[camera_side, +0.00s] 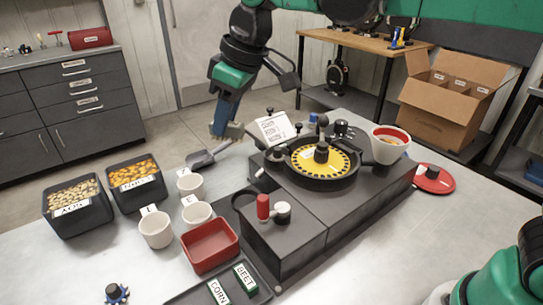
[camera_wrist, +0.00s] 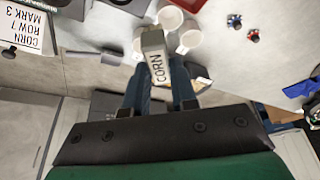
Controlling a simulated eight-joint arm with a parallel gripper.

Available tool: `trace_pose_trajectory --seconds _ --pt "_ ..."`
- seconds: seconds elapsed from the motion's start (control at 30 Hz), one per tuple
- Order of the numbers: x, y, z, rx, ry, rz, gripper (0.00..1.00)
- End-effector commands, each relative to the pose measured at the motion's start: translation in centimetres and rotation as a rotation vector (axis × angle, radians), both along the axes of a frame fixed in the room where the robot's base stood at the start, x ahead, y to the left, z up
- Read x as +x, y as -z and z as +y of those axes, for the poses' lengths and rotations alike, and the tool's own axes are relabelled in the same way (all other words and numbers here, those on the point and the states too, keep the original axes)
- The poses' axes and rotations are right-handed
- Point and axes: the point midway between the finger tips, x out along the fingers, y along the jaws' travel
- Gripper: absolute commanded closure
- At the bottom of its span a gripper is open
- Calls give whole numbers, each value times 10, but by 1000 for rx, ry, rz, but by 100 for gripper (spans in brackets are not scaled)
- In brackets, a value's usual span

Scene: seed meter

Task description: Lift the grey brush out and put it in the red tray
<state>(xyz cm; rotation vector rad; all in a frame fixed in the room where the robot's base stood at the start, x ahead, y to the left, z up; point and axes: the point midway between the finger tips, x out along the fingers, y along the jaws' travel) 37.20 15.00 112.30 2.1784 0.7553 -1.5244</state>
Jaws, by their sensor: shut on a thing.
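My gripper (camera_side: 219,132) is shut on a light grey block labelled CORN (camera_wrist: 154,62), which seems to be the grey brush. The block is held in the air, left of the seed meter (camera_side: 310,200), and its lower parts are hard to make out in the side view. The red tray (camera_side: 211,262) sits on the table in front of the meter, apart from the gripper. It looks empty.
Several white cups (camera_side: 156,229) stand left of the red tray, with black seed bins (camera_side: 78,221) beyond. A dark scoop (camera_side: 207,155) lies below my gripper. A dark tray (camera_side: 190,297) with CORN and BEET labels lies in front.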

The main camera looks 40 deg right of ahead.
Motion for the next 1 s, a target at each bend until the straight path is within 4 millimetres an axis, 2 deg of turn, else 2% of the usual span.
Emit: trace_pose_trajectory --seconds 0.03,0.23,0.6,0.83,1.0 --pt "-4 0 14 0 -34 0 100" --pt "-20 0 52 0 -128 0 100" --pt "-18 47 49 0 -119 0 100" --pt "-18 63 49 0 -119 0 100" --pt "-18 83 48 1 -119 -1 100"
